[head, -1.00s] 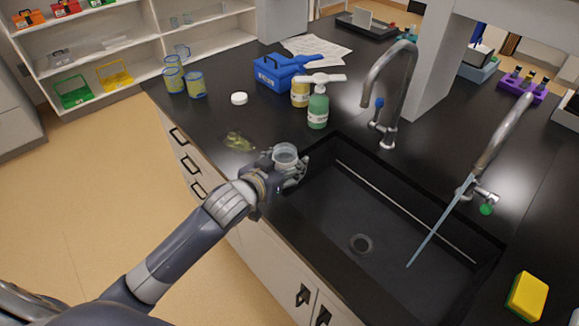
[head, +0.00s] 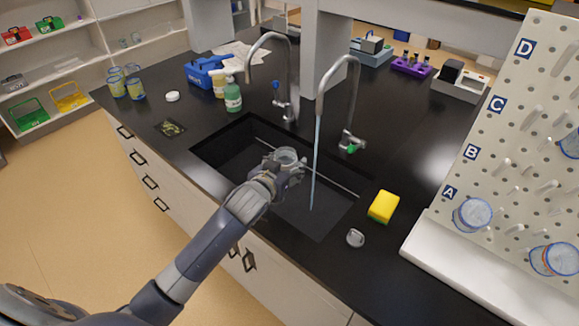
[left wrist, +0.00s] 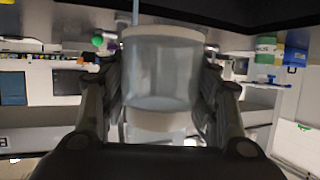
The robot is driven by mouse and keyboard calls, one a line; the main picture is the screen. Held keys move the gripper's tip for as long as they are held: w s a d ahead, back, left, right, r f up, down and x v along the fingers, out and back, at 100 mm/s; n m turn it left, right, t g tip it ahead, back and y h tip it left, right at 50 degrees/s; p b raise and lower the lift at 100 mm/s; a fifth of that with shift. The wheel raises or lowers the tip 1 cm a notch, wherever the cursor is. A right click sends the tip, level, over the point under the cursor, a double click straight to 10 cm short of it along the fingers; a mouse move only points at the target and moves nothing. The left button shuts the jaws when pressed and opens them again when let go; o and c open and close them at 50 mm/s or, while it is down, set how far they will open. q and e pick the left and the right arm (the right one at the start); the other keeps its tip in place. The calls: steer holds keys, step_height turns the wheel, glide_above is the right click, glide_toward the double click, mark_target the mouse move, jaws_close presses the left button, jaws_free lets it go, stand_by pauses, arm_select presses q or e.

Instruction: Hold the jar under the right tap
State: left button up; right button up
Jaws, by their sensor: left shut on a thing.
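My left gripper (head: 284,170) is shut on a clear glass jar (head: 287,156) and holds it over the sink (head: 232,150). In the left wrist view the jar (left wrist: 162,75) sits between the two fingers and looks empty. The right tap (head: 345,95), with a green knob, runs a thin blue stream of water (head: 315,165) into the sink. The jar is just left of this stream in the head view and looks apart from it. The left tap (head: 290,80), with a blue knob, shows no water. My right gripper is not in view.
A yellow sponge (head: 383,207) and a small round clear thing (head: 355,238) lie right of the sink. A pegboard (head: 510,130) with glassware stands at the right. Bottles (head: 232,96), a blue box (head: 207,70) and a white lid (head: 172,96) are behind and left.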

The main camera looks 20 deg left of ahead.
arm_select(q)
steer(key=shift+d, duration=0.2)
steer(key=shift+w+f+b, duration=0.85)
steer(key=shift+w+b, duration=0.25)
steer(key=w+d+f+b, duration=0.1)
steer(key=w+d+b, duration=0.2)
steer(key=w+b, duration=0.2)
steer(key=x, duration=0.3)
steer(key=shift+w+r, duration=0.15)
steer(key=shift+w+d+b, duration=0.4)
steer(key=shift+w+b, duration=0.05)
steer(key=shift+w, duration=0.35)
steer(key=shift+w+r, duration=0.1)
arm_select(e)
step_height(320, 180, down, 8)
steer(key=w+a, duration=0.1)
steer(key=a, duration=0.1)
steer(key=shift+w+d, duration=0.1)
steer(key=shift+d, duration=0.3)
